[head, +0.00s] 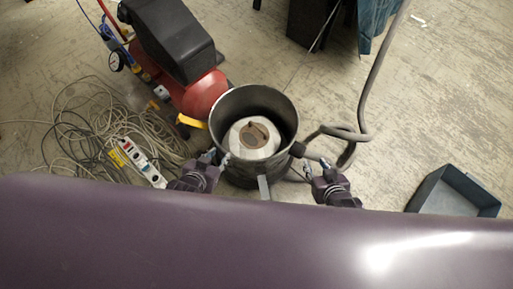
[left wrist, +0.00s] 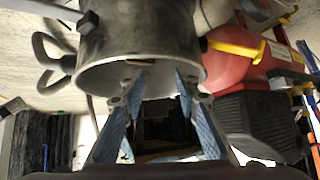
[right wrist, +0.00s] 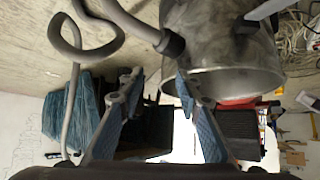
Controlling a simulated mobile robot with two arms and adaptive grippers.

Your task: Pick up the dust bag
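The dust bag (head: 254,152), pale with a brown round collar on top, stands inside the open grey metal drum (head: 270,94) in the head view. The drum's wall hides its lower part, and neither wrist view shows it. My left gripper (head: 218,159) is at the drum's left side, near the outer wall. It is open and empty in the left wrist view (left wrist: 162,75), with the drum wall (left wrist: 125,42) close by. My right gripper (head: 315,169) is at the drum's right side. It is open and empty in the right wrist view (right wrist: 159,77), beside the drum's hose.
A red and black compressor (head: 205,93) stands left of the drum, with tangled cables (head: 85,130) and a power strip (head: 140,163) on the floor. A grey hose (head: 363,105) loops at right. A dark open tray (head: 428,196) lies at the far right, with clear floor above it.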

